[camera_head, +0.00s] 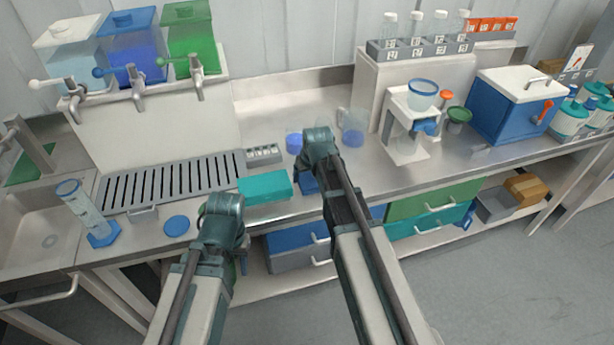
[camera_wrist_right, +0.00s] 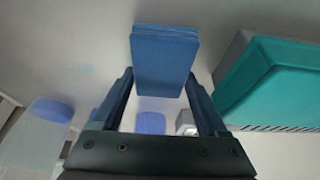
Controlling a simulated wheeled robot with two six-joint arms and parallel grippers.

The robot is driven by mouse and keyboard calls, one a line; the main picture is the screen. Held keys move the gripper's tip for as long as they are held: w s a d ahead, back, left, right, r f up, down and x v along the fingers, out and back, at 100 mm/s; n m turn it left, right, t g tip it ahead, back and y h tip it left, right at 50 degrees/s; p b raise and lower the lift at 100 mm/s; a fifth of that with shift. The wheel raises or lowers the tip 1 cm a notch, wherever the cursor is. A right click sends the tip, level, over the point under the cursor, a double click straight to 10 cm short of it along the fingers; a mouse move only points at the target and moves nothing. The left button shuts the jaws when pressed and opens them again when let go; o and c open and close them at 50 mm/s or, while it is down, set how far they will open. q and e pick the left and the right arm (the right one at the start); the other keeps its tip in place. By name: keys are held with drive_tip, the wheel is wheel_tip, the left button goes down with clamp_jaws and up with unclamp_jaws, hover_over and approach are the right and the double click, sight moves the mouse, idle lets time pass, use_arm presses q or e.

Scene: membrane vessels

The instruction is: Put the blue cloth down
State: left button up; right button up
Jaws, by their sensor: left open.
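The blue cloth (camera_head: 307,184) is a folded blue block at the front part of the steel counter, partly hidden by my right arm in the head view. In the right wrist view the cloth (camera_wrist_right: 165,62) sits between the two fingertips, with both fingers against its sides. My right gripper (camera_wrist_right: 160,78) is shut on it. Whether the cloth touches the counter is unclear. My left gripper (camera_head: 223,208) is open and empty at the counter's front edge, left of the cloth; its fingers are mostly hidden.
A teal box (camera_head: 264,188) lies left of the cloth, close by. Behind stand a blue cup (camera_head: 294,143), a beaker of blue liquid (camera_head: 353,130) and a small grey rack (camera_head: 263,154). A white dispenser stand (camera_head: 408,125) is to the right. Counter right of my right gripper is clear.

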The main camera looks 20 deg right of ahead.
drive_tip(key=o, duration=0.4)
drive_tip(key=shift+c, duration=0.2)
drive_tip(key=shift+r, duration=0.15)
drive_tip(key=shift+r+p, duration=0.2)
drive_tip(key=shift+p, duration=0.25)
drive_tip(key=p+v, duration=1.1)
drive_tip(key=v, duration=0.1)
drive_tip(key=s+a+f+n+g, duration=0.1)
drive_tip(key=s+a+g, duration=0.1)
drive_tip(key=s+a, duration=0.4)
drive_tip(key=s+a+f+n+g+h, duration=0.1)
drive_tip(key=s+a, duration=0.6)
drive_tip(key=s, duration=0.7)
drive_tip(key=shift+a+n+g+h, duration=0.3)
drive_tip(key=shift+n+g, duration=0.4)
drive_tip(key=shift+g, duration=0.3)
drive_tip(key=shift+w, duration=0.1)
